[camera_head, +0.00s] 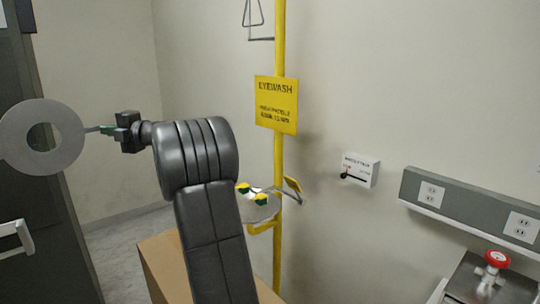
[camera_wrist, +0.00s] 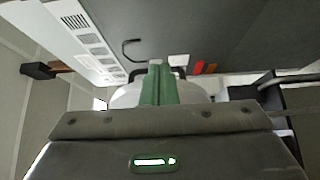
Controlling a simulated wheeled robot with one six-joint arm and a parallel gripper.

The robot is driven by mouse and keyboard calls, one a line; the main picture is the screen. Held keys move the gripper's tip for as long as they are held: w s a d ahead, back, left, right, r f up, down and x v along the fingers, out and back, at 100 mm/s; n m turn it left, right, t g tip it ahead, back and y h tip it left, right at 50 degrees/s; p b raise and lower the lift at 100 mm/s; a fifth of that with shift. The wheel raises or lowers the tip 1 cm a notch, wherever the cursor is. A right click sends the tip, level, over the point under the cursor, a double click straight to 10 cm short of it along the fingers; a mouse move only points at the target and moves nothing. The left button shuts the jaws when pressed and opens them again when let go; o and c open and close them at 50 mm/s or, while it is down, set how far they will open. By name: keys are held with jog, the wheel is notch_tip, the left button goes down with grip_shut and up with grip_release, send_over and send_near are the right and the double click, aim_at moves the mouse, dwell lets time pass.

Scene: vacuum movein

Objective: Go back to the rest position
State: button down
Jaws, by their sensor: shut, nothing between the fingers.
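My arm reaches to the left in the head view. My gripper (camera_head: 94,130) is at its end, level and pointing left, and its green fingers also show in the wrist view (camera_wrist: 158,72), pressed together with nothing between them. A flat grey ring (camera_head: 68,150) with a round hole is at the left of the head view. The fingertips appear right at the ring's right edge; I cannot tell whether they touch it. In the wrist view a pale rounded shape (camera_wrist: 124,98) lies behind the fingers, partly hidden by them.
A yellow eyewash pole with a sign (camera_head: 276,104) and a basin (camera_head: 262,212) stands right of my arm. A wall switch box (camera_head: 361,170), a grey outlet strip (camera_head: 470,205) and a red-topped valve (camera_head: 496,260) are farther right. A dark panel (camera_head: 45,235) with a handle is at left.

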jog(key=s+d+m+t+b, duration=0.1)
jog(key=s+d, duration=0.2)
jog(key=s, duration=0.3)
jog(key=s+d+t+h+b, duration=0.1)
jog(key=s+d+b, duration=0.1)
jog(key=s, duration=0.5)
jog(key=s+d+m+t+b, duration=0.1)
jog(key=s+d+b, duration=0.1)
jog(key=s+d, duration=0.3)
jog(key=shift+s+r+m+t, duration=0.15)
jog(key=shift+s+m+t, duration=0.15)
jog(key=shift+s, duration=0.5)
jog(key=shift+h, duration=0.3)
